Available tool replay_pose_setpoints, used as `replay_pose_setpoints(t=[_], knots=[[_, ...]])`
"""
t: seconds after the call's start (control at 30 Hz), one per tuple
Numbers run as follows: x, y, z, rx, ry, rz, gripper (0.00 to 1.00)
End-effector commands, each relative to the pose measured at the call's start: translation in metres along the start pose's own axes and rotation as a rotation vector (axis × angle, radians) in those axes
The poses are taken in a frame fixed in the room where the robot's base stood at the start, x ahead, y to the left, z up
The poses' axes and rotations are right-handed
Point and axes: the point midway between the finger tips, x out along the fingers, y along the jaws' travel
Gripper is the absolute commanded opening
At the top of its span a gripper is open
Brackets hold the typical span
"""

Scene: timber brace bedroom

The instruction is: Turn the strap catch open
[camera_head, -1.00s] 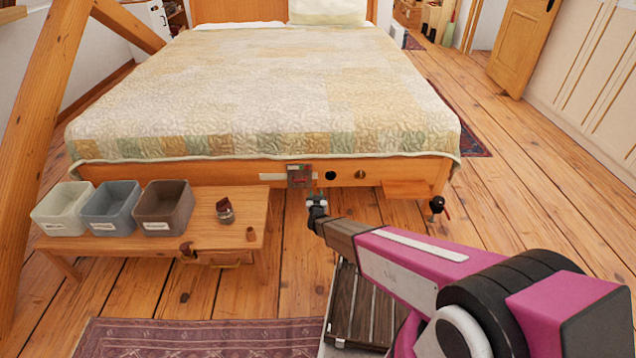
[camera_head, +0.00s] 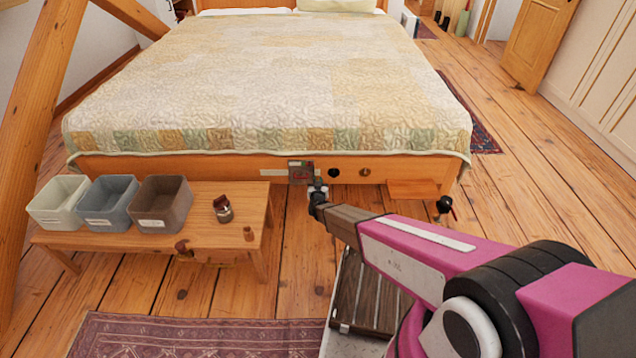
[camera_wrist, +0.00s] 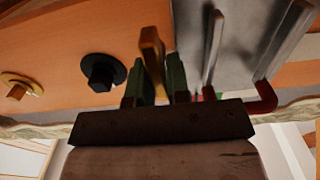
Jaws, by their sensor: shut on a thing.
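In the wrist view, a brass-coloured tab (camera_wrist: 151,45), which looks like the strap catch, stands between the green fingers of my gripper (camera_wrist: 156,83). The fingers are shut on it. Its base is partly hidden. Right of it is a grey metal plate (camera_wrist: 240,30) with upright bars and a red part. In the head view, the plate (camera_head: 301,172) is on the bed's footboard, and my gripper (camera_head: 318,188) is at its lower right edge. The tab is too small to make out there.
A black knob (camera_wrist: 102,70) and a brass knob (camera_wrist: 18,86) are on the footboard beside the catch. A low bench (camera_head: 205,240) with bins and a jar stands at left. A slatted crate (camera_head: 365,300) is below my arm.

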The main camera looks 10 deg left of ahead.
Motion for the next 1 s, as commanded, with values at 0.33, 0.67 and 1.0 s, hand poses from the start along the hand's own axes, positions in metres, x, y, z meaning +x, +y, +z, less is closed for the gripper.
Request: replay_pose_setpoints(t=[0.33,0.67,1.0], knots=[[0.0001,-0.0008,0.0003,-0.058,0.0,0.0,0.0],[0.0002,-0.0042,0.001,-0.298,-0.001,0.0,0.0],[0.0001,-0.0084,0.0034,-0.62,-0.001,0.0,0.0]])
